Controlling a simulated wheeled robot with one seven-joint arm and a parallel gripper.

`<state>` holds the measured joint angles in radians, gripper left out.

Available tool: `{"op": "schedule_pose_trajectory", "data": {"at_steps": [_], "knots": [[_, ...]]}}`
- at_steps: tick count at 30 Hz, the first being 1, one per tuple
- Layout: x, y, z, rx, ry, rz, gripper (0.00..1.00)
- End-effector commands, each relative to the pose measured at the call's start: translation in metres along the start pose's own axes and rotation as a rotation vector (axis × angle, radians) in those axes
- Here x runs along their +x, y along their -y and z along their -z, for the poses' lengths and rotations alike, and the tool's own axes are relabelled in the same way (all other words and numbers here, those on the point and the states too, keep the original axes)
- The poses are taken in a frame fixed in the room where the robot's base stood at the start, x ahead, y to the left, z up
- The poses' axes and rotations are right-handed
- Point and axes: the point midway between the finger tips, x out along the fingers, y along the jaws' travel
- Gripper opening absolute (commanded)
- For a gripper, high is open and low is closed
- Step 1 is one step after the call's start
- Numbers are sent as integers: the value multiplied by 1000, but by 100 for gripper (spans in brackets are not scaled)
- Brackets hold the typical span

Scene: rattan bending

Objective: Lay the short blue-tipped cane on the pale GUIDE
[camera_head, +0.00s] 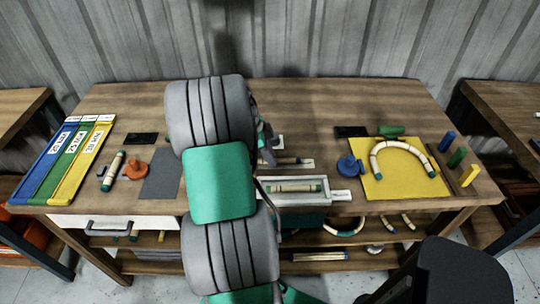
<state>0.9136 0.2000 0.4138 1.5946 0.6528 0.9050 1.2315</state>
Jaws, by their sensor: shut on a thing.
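My gripper (268,152) is beyond my large grey and green arm, which hides most of it. It is shut on a slim short cane (287,161) with a dark bluish tip at its right end. The cane's left part is hidden by the gripper. The cane is just behind a pale tray-like guide (274,201) with a white label at its right end. I cannot tell whether the cane touches anything below. A short cane with greenish tips (296,188) lies in the pale guide.
Blue, green and yellow labelled channels (72,163) lie at left, near another short cane (113,170) and an orange clamp-like piece (135,170). A blue piece (350,166) stands right of the guide. A curved cane (380,149) rests on a yellow board (400,188). Coloured pegs (457,157) stand far right.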

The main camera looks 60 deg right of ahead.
Motion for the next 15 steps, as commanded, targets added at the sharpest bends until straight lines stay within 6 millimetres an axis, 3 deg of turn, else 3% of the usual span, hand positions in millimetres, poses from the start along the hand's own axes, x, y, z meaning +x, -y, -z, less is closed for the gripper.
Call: {"op": "schedule_pose_trajectory", "data": {"at_steps": [11, 12, 15], "knots": [[7, 1, -3, 1, 0, 3, 0], [6, 1, -3, 1, 1, 3, 20], [6, 0, -2, 0, 0, 3, 28]]}}
